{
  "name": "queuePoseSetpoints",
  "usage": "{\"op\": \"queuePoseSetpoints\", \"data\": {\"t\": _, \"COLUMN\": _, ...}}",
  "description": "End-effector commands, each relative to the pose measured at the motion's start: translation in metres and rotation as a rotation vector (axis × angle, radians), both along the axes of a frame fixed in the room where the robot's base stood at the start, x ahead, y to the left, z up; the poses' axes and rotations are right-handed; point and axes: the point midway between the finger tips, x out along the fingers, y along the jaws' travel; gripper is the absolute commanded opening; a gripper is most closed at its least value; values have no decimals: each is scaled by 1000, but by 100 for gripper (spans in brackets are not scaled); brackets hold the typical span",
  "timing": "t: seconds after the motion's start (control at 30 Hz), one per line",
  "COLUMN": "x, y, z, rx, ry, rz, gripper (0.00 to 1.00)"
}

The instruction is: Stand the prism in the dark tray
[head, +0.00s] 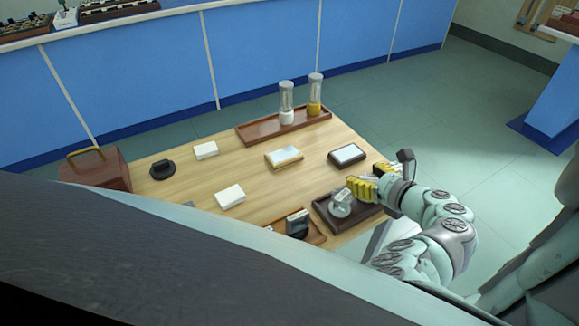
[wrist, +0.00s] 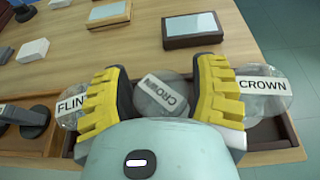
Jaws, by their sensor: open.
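The dark tray (head: 332,226) is at the table's near right corner; its rim also shows in the wrist view (wrist: 284,155). Three clear glass pieces sit in it in a row in the wrist view. The left one (wrist: 68,120) is labelled FLINT. The middle one (wrist: 163,94) is labelled CROWN, with its label slanted. The right one (wrist: 266,104) is labelled CROWN, its label nearly level. My gripper (head: 362,189) is over the tray. Its yellow fingers (wrist: 160,76) are open, one on each side of the middle piece. Contact cannot be told, and my gripper hides part of the tray.
A brown tray (head: 316,237) with a dark-based item (head: 297,224) is close left of the dark tray. A dark-framed plate (head: 347,155) and a wood-framed plate (head: 284,157) lie behind. A long tray (head: 262,131) at the back holds two jars.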

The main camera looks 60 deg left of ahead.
Motion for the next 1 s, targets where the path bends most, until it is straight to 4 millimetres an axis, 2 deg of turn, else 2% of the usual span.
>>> {"op": "queuePoseSetpoints", "data": {"t": 0.6, "x": -4, "y": -90, "z": 35, "rx": -4, "ry": 1, "rz": -12, "gripper": 59}}
{"op": "queuePoseSetpoints", "data": {"t": 1.0, "x": -6, "y": -107, "z": 41, "rx": -3, "ry": 2, "rz": -6, "gripper": 59}}
